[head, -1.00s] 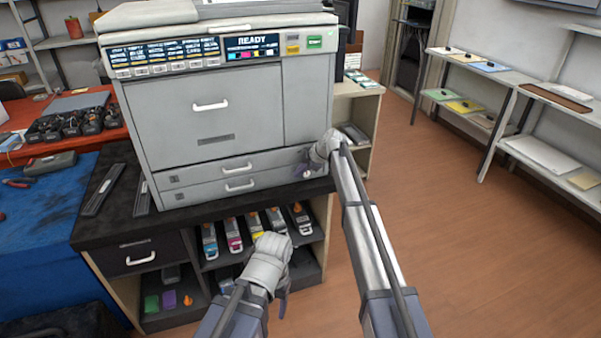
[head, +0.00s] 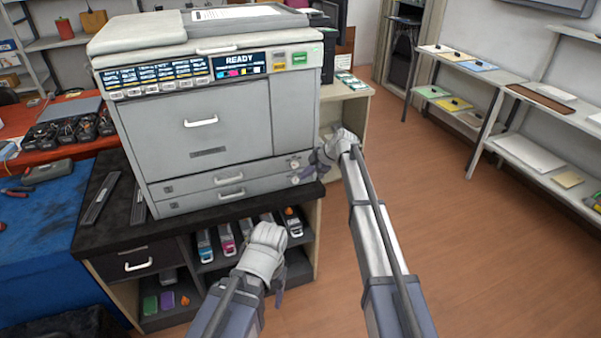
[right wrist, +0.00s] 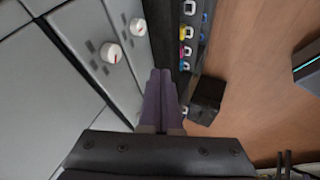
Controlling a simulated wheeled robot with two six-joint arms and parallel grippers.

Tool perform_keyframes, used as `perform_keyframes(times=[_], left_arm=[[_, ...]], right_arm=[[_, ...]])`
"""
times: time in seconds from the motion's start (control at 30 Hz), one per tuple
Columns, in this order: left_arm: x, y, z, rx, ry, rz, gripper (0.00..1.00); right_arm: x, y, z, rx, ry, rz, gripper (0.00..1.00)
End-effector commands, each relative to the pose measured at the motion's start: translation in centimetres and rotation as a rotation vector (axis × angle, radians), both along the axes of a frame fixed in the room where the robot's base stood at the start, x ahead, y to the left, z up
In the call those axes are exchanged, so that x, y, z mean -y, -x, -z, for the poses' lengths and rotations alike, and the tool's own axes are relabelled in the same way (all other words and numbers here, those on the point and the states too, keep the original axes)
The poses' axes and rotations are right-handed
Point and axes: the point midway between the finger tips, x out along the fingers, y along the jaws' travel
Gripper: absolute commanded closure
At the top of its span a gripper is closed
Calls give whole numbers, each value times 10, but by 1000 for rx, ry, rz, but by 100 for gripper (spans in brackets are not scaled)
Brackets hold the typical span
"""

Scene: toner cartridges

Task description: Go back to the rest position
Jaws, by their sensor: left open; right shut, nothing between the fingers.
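My right gripper (head: 304,176) is at the lower right corner of the grey printer (head: 215,125), near two round knobs (head: 294,163). In the right wrist view its purple fingers (right wrist: 161,85) are together and empty. The knobs (right wrist: 111,53) show to their left with red marks. Whether the fingertips touch the printer I cannot tell. My left gripper (head: 279,292) is open in front of the lower shelf and partly covers it. Its fingers are mostly hidden behind the hand. Toner cartridges (head: 228,240) stand in a row on that shelf; some are hidden by the left gripper.
The dark cabinet top (head: 102,228) carries the printer. A blue-covered table (head: 42,235) stands at the left, with a red bench (head: 20,125) behind it. Shelves (head: 475,95) line the right wall. The wooden floor (head: 470,255) between is clear.

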Motion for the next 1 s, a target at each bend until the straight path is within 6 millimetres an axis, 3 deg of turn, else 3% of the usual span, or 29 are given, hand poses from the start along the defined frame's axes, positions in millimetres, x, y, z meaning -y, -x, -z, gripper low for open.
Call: perform_keyframes(times=[0.23, 0.37, 0.47, 0.53, 0.67, 0.8, 0.9, 1.0], left_arm=[[0, 0, -1, 0, 0, 0, 34], [0, 0, -8, 0, 0, 0, 34], [0, 0, -18, 0, 0, 0, 34], [0, 0, -26, 0, 0, 0, 34], [0, 0, -40, 0, 0, 0, 34], [0, 0, -53, 0, 0, 0, 34], [0, 0, -61, 0, 0, 0, 34], [0, 0, -67, 0, 0, 0, 34]], right_arm=[[0, 3, 0, -5, 0, 2, 100], [-12, 37, -2, -78, 6, 55, 100], [-29, 92, -3, -203, 24, 167, 100], [-38, 140, -4, -306, 51, 279, 100], [-46, 224, -6, -468, 116, 524, 100], [-41, 309, -12, -583, 193, 817, 100], [-33, 359, -18, -620, 239, 1020, 100], [-23, 396, -24, -630, 270, 1191, 100]])
